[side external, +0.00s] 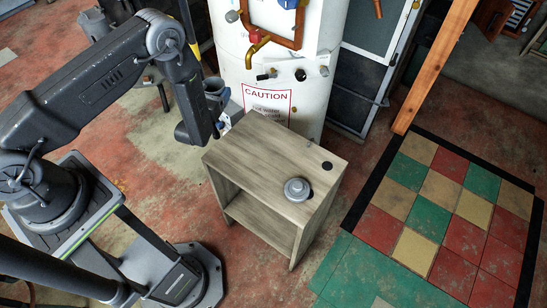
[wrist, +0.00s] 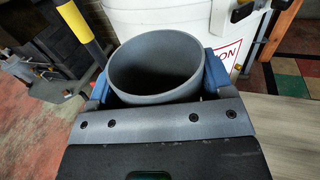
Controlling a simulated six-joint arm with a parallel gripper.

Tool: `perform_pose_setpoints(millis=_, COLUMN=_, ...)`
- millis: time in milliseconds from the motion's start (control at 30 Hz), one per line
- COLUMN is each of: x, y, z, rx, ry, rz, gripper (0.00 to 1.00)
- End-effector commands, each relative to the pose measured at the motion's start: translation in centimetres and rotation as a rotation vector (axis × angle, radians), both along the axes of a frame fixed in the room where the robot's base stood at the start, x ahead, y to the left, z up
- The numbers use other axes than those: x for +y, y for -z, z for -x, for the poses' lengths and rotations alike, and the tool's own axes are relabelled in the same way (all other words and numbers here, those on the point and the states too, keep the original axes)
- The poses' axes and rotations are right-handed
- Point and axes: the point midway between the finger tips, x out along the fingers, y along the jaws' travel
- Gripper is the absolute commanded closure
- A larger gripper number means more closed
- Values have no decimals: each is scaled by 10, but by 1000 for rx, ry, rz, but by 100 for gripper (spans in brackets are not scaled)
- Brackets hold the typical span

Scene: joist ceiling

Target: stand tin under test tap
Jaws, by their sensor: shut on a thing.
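My gripper (side external: 226,103) is shut on an open-topped grey tin (side external: 214,85) and holds it upright in the air, left of the white tank. In the wrist view the tin (wrist: 152,68) sits between the blue fingers of my gripper (wrist: 156,78); its visible inside looks empty. A brass tap (side external: 257,47) with a red part is on copper pipe at the tank's front. A smaller black-handled tap (side external: 266,76) sits lower, above the caution label. I cannot tell which is the test tap. The tin is left of both, not beneath either.
A wooden stand (side external: 270,155) is in front of the white tank (side external: 285,65). On its top are a grey round weight-like object (side external: 297,189) and a black disc (side external: 327,165). The back left of its top is clear. A wooden post (side external: 435,65) stands at right.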

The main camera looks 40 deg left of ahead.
Motion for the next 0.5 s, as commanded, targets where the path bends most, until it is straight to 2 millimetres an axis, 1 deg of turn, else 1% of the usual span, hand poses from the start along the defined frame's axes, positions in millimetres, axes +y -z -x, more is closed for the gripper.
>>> perform_pose_setpoints(millis=67, x=0, y=2, z=-2, rx=-1, ry=13, rz=2, gripper=59)
perform_pose_setpoints(millis=167, x=-12, y=9, z=-9, rx=-2, ry=22, rz=3, gripper=59)
perform_pose_setpoints(millis=500, x=-77, y=54, z=-41, rx=-2, ry=21, rz=3, gripper=59)
